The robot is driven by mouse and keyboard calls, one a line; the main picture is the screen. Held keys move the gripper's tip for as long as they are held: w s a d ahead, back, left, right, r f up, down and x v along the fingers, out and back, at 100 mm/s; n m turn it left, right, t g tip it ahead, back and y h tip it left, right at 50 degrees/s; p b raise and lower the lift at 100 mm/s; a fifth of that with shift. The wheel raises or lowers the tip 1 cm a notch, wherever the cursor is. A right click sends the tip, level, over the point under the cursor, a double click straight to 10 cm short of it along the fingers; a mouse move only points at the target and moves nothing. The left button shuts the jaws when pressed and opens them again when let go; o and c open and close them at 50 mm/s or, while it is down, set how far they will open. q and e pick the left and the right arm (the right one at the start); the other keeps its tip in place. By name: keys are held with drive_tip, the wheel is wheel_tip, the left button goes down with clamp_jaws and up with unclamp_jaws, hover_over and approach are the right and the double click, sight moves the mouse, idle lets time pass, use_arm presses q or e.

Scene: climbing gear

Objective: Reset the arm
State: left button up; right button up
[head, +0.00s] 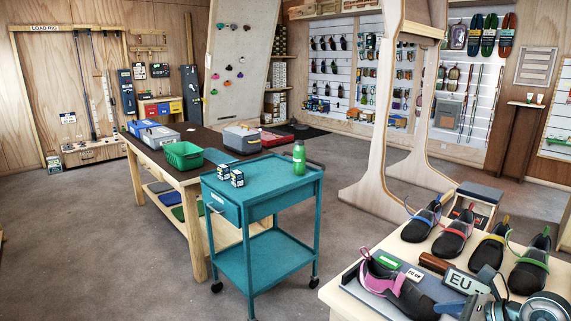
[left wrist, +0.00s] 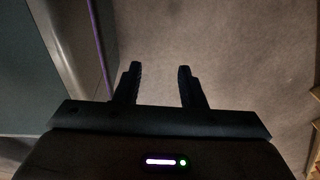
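My left gripper (left wrist: 158,70) shows in the left wrist view. Its two dark fingers stand apart with nothing between them, and bare floor lies beyond. My left gripper and arm do not show in the head view.
A teal cart (head: 262,188) bears a green bottle (head: 299,158) and small boxes. A long workbench (head: 190,178) stands behind it. A table (head: 335,296) with several climbing shoes is at the lower right. Grey floor (head: 80,250) is clear at the left.

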drive_tip(key=s+a+r+m+t+y, duration=0.1)
drive_tip(key=a+r+m+t+y, duration=0.5)
drive_tip(key=r+m+t, duration=0.5)
drive_tip(key=s+d+f+m+g+h, duration=0.2)
drive_tip(key=s+d+f+m+h, duration=0.25)
drive_tip(key=f+m+h, duration=0.7)
drive_tip(key=s+d+f+m+g+h, duration=0.25)
drive_tip(key=d+f+m+h, duration=0.35)
drive_tip(key=m, duration=1)
drive_tip(key=s+a+f+m+g+y, duration=0.1)
drive_tip(key=s+a+f+m+g, duration=0.2)
drive_tip(key=s+a+f+g, duration=0.45)
drive_tip(key=s+a+f+m+g+y, duration=0.2)
drive_tip(key=s+f, duration=0.3)
drive_tip(key=s, duration=0.5)
wheel_tip(320, 180, down, 28)
drive_tip(key=d+g, duration=0.2)
use_arm(q)
drive_tip(key=shift+w, duration=0.35)
use_arm(e)
drive_tip(key=s+d+f, duration=0.1)
drive_tip(key=s+f, duration=1.4)
drive_tip(key=f, duration=0.5)
drive_tip(key=shift+s+d+f+m+g, duration=0.2)
drive_tip(key=shift+d+m+g, duration=0.1)
drive_tip(key=shift+d+m, duration=0.15)
